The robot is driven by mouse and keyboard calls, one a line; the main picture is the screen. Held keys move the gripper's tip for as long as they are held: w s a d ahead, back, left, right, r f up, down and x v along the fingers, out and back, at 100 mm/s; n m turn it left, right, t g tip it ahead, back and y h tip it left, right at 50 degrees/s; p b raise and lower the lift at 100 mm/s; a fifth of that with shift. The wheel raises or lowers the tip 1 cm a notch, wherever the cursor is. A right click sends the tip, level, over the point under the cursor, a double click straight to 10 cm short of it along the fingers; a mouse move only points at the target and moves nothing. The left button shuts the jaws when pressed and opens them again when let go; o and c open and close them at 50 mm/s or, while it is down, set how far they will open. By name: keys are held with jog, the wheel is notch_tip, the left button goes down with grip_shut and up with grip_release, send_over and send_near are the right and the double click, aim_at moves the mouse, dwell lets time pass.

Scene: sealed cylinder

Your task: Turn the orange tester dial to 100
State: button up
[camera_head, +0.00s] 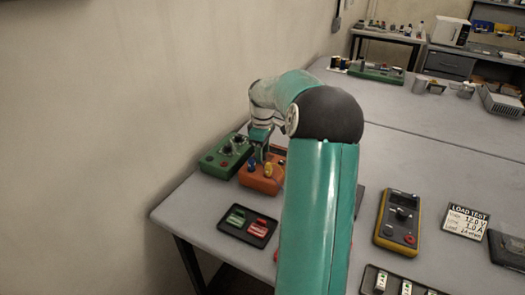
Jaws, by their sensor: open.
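The orange tester (258,184) sits near the left edge of the grey table. On its top are a yellow knob (268,170) and a small blue part (252,164). The dial markings and setting are too small to read. My gripper (261,153) points down over the back part of the tester, very close to its top. It is open. I cannot tell whether its fingers are around the dial or touch anything. My arm hides the tester's right side.
A green box with dark knobs (227,157) stands just left of the tester. A black tray with green and red clips (247,226) lies in front. A yellow multimeter (400,222) and a load test card (466,221) are to the right. The wall is close on the left.

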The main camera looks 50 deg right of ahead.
jog(key=c, duration=1)
jog(key=shift+m, duration=0.3)
jog(key=m, duration=1.1)
jog(key=shift+m, duration=2.1)
